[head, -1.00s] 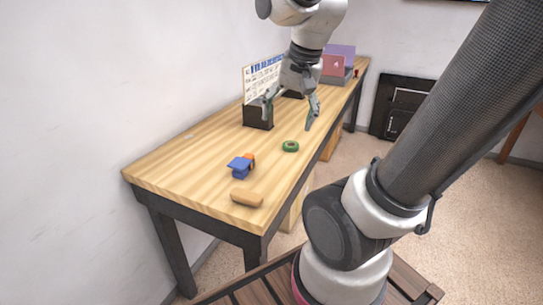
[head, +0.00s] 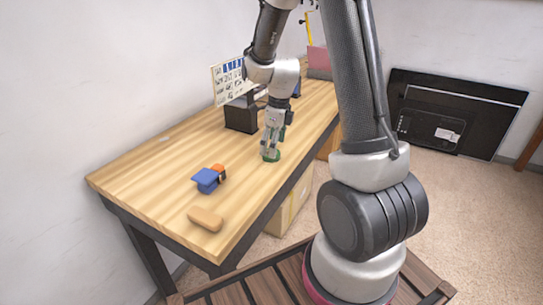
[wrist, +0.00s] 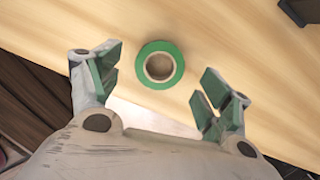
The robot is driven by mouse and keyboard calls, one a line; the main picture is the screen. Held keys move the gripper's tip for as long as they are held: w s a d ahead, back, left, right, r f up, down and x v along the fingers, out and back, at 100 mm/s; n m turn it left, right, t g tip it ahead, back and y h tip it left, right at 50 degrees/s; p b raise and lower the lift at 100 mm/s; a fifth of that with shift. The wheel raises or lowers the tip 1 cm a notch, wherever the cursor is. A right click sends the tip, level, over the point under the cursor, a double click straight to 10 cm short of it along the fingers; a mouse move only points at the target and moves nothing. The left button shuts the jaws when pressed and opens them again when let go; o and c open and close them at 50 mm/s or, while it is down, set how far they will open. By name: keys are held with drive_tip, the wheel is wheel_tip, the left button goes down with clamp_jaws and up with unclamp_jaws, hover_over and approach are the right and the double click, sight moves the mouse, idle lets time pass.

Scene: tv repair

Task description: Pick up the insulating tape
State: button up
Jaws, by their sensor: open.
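The insulating tape is a green ring with a brown core (wrist: 159,65), lying flat on the wooden table. In the wrist view it sits between and slightly beyond my open fingertips. In the head view the green tape (head: 271,156) shows partly, just under my gripper (head: 272,145), whose fingers hide some of it. In the wrist view my gripper (wrist: 160,85) is open, with green-padded fingers on either side and nothing held.
The wooden table (head: 150,165) carries a blue and orange object (head: 208,179) and a tan block (head: 205,218) nearer the front. A dark box (head: 241,116) with a printed sheet (head: 229,81) stands behind my gripper. A black panel (head: 455,112) leans on the wall.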

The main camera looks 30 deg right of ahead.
wheel_tip(320, 180, down, 3)
drive_tip(key=shift+w+a+r, duration=0.1)
drive_tip(key=shift+r, duration=0.1)
drive_tip(key=c, duration=1)
drive_tip(key=shift+r, duration=0.1)
